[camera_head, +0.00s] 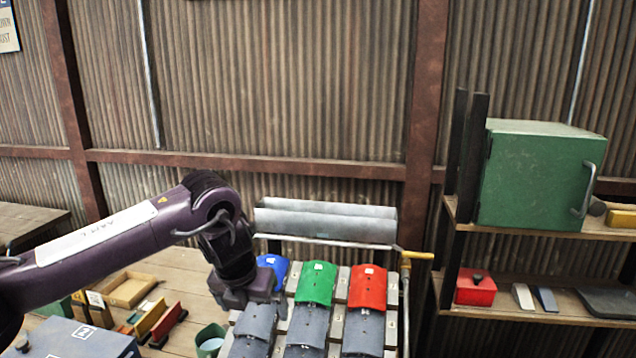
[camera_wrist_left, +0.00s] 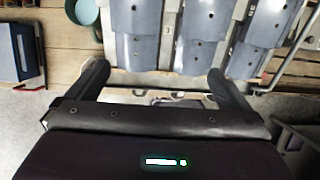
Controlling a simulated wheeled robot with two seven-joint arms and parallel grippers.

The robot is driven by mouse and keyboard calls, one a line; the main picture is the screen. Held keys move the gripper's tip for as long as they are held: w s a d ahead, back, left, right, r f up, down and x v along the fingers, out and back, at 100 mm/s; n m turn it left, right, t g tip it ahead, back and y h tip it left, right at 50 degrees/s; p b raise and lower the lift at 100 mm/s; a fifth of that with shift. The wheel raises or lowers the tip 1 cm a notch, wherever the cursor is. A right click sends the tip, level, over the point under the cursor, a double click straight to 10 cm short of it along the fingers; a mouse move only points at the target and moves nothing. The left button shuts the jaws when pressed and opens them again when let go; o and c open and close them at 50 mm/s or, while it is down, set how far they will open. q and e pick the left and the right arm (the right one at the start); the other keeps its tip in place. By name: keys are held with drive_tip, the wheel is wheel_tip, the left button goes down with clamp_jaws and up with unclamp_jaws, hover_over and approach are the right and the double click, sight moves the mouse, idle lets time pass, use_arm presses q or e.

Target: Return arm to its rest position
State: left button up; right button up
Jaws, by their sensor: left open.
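My left arm (camera_head: 120,232) reaches in from the left in the head view, and its gripper (camera_head: 262,308) points down over the left column of the slatted rack. In the left wrist view the gripper's two dark fingers (camera_wrist_left: 158,82) are spread wide, with nothing held between them. Grey curved pieces (camera_wrist_left: 134,52) lie just beyond the fingertips. Contact with them cannot be told. My right arm is not in view.
The rack holds a blue piece (camera_head: 273,268), a green piece (camera_head: 316,283) and a red piece (camera_head: 368,287) above grey ones. A yellow-handled pipe (camera_head: 405,270) stands at its right. A bucket (camera_head: 210,341) and wooden tray (camera_head: 131,289) are left. Shelves with a green cabinet (camera_head: 530,180) are right.

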use_arm(q)
drive_tip(key=s+d+f+n+h, duration=0.1)
drive_tip(key=s+d+f+h, duration=0.2)
drive_tip(key=d, duration=0.5)
drive_tip(key=s+d+f+h, duration=0.1)
drive_tip(key=s+d+f, duration=0.2)
drive_tip(key=d+f, duration=0.35)
drive_tip(key=s+d+r+n+t+h, duration=0.3)
drive_tip(key=s+d+n+h, duration=0.15)
drive_tip(key=d+n, duration=0.45)
drive_tip(key=s+a+f+n+t+y, duration=0.25)
drive_tip(key=a+n+y, duration=0.25)
drive_tip(key=a+n, duration=0.9)
drive_tip(key=s+a+f+n+g+y, duration=0.2)
drive_tip(key=s+a+f+n+g, duration=0.15)
drive_tip(key=s+a+n, duration=0.35)
drive_tip(key=s+a+f+n+g+y, duration=0.2)
drive_tip(key=s+a+f+n, duration=0.3)
drive_tip(key=s+a, duration=0.4)
wheel_tip(320, 180, down, 32)
drive_tip(key=s+g, duration=0.1)
drive_tip(key=s+a+f, duration=0.2)
drive_tip(key=s+f, duration=0.7)
drive_tip(key=s+a+f+g+b, duration=0.1)
drive_tip(key=s+a+f, duration=0.1)
drive_tip(key=s+f, duration=0.6)
drive_tip(key=shift+s+f+g, duration=0.3)
drive_tip(key=shift+s+f, duration=0.05)
drive_tip(key=shift+s, duration=0.85)
